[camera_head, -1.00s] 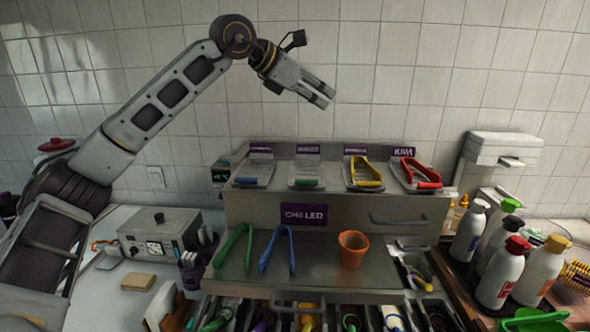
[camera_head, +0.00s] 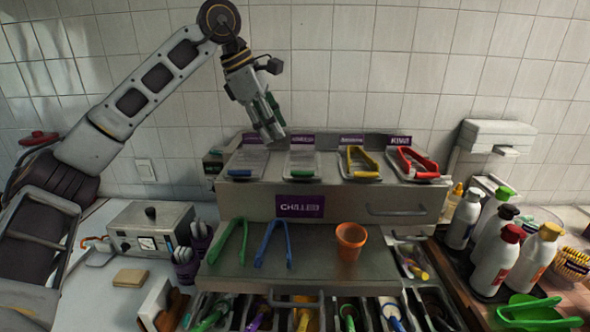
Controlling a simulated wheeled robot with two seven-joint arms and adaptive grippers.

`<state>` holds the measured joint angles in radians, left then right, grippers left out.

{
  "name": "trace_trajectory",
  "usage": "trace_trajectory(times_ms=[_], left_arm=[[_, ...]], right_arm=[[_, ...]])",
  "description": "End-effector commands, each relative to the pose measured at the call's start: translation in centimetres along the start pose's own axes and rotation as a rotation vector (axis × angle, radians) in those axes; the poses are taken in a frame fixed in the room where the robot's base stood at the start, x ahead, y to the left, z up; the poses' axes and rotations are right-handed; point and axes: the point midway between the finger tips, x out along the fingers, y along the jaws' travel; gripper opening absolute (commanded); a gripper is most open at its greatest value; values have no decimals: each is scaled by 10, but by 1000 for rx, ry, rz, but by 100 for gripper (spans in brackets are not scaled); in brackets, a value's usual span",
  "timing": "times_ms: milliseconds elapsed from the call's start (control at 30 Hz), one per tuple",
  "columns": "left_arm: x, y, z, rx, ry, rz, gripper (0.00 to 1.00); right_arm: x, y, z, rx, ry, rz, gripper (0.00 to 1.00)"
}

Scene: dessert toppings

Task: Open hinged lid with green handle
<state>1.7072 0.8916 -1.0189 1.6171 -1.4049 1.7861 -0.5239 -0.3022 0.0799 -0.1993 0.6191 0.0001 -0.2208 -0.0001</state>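The clear hinged lid (camera_head: 303,158) with the green handle (camera_head: 302,174) lies shut on the top of the steel unit, second from the left in a row of lids. My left gripper (camera_head: 270,134) points down above the row, near the back edge, between the blue-handled lid and the green-handled lid. It appears apart from both lids. Its fingers look close together and partly overlap, so I cannot tell whether they are open or shut. No held object shows. My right gripper is out of view.
A blue-handled lid (camera_head: 247,161) is to the left. Green tongs (camera_head: 230,240), blue tongs (camera_head: 273,243) and an orange cup (camera_head: 350,241) are on the lower shelf. Bottles (camera_head: 498,262) stand at right.

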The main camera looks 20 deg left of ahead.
Motion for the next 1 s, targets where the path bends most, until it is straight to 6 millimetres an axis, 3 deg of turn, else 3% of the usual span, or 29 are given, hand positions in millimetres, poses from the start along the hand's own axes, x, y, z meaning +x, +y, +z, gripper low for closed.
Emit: trace_trajectory(times_ms=[467, 1000], left_arm=[[9, 0, 0, -2, 0, 0, 38], [72, 0, 0, -2, 0, -1, 38]], right_arm=[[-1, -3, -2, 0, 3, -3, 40], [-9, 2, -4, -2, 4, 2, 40]])
